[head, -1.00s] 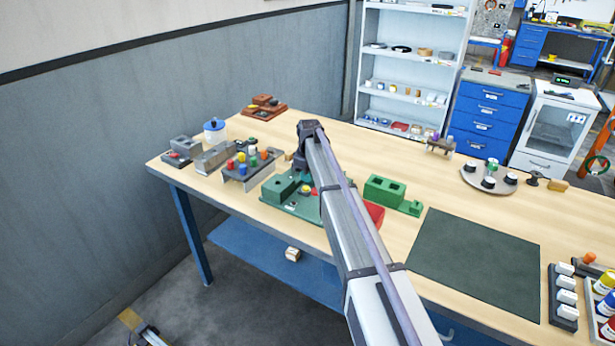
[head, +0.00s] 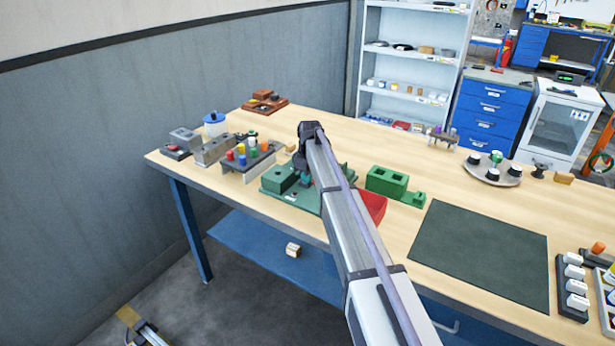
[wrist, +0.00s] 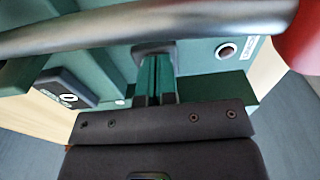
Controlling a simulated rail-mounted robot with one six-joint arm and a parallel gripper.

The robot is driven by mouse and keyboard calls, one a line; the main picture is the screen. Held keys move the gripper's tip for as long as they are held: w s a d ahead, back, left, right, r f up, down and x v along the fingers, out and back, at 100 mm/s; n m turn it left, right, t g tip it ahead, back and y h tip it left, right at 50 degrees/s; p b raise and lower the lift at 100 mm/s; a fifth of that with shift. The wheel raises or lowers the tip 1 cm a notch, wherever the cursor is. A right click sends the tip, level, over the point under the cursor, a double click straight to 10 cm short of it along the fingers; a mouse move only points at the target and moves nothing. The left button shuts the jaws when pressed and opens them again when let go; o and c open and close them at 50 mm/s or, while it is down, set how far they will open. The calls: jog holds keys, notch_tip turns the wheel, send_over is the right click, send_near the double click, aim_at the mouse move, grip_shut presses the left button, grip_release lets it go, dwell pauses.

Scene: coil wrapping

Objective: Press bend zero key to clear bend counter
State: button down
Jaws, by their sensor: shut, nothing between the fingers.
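The green bending fixture (head: 280,180) stands on the bench, partly hidden behind my arm. My gripper (head: 306,180) is low over the fixture. In the wrist view the gripper (wrist: 156,78) is shut and empty, its fingers pointing at the fixture's green surface (wrist: 195,58). I cannot tell whether the tips touch it. Left of the fingers, a dark panel (wrist: 52,82) carries a small pale round mark (wrist: 68,98); I cannot read it well enough to name it as the bend zero key. A round hole or button (wrist: 227,50) with a label lies to the right.
A metal bar (wrist: 150,28) crosses the wrist view above the fingers, with a red part at the top right. A red bin (head: 373,205) and a green block (head: 387,182) stand right of the fixture. A rack of coloured pegs (head: 250,160) stands left. The dark mat (head: 480,250) is bare.

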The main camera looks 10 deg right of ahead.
notch_tip(320, 180, up, 14)
jog(key=p, duration=1.4)
jog(key=shift+s+d+p, duration=0.15)
jog(key=shift+d+p, duration=0.15)
jog(key=shift+p, duration=0.05)
jog(key=s+f+m+b, duration=0.2)
jog(key=s+m, duration=0.7)
jog(key=s, duration=3.1)
jog(key=shift+a, duration=0.2)
